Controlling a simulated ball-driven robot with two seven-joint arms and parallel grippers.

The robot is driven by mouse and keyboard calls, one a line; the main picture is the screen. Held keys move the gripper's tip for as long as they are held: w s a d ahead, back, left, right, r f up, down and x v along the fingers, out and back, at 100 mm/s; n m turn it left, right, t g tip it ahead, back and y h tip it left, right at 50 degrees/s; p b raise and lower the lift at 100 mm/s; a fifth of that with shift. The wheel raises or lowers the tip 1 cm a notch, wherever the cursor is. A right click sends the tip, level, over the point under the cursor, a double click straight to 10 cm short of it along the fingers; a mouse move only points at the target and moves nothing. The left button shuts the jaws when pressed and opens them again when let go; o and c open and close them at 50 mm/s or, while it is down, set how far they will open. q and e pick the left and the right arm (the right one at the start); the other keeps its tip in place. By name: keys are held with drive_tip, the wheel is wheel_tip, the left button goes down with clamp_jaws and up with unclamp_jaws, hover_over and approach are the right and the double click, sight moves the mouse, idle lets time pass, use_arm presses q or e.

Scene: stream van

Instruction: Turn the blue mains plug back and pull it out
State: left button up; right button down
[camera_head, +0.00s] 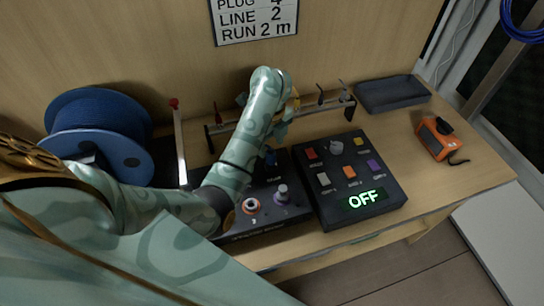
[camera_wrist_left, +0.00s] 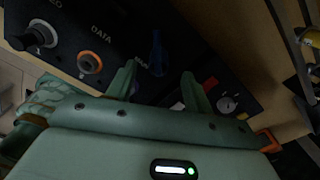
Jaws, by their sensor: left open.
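The blue mains plug (camera_head: 271,157) stands at the back of a dark socket panel (camera_head: 262,222), partly hidden by my left arm. In the left wrist view the plug (camera_wrist_left: 157,52) shows as a dark blue upright shape beyond the gap between my fingers. My left gripper (camera_wrist_left: 158,72) is open and empty, with one finger to each side of the plug's line and apart from it. In the head view the forearm hides most of this gripper. I cannot tell how far the plug is turned. My right gripper is not in view.
Beside the panel is a button box (camera_head: 347,199) with a lit OFF display. An orange-ringed socket (camera_head: 251,206) and a grey connector (camera_head: 282,193) are close by. A hook rail (camera_head: 322,106) stands behind. A blue cable reel (camera_head: 98,130) is left; an orange device (camera_head: 434,140) is right.

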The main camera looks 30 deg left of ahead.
sight(271, 151)
use_arm(q)
wheel_tip(271, 151, down, 4)
drive_tip(key=shift+f+b, duration=0.15)
drive_tip(key=shift+b, duration=0.55)
drive_tip(key=shift+s, duration=0.1)
clamp_jaws()
drive_tip(key=shift+m+p, duration=0.35)
drive_tip(key=shift+m, duration=0.15)
drive_tip(key=shift+m+p, duration=0.4)
drive_tip(key=shift+m, duration=0.5)
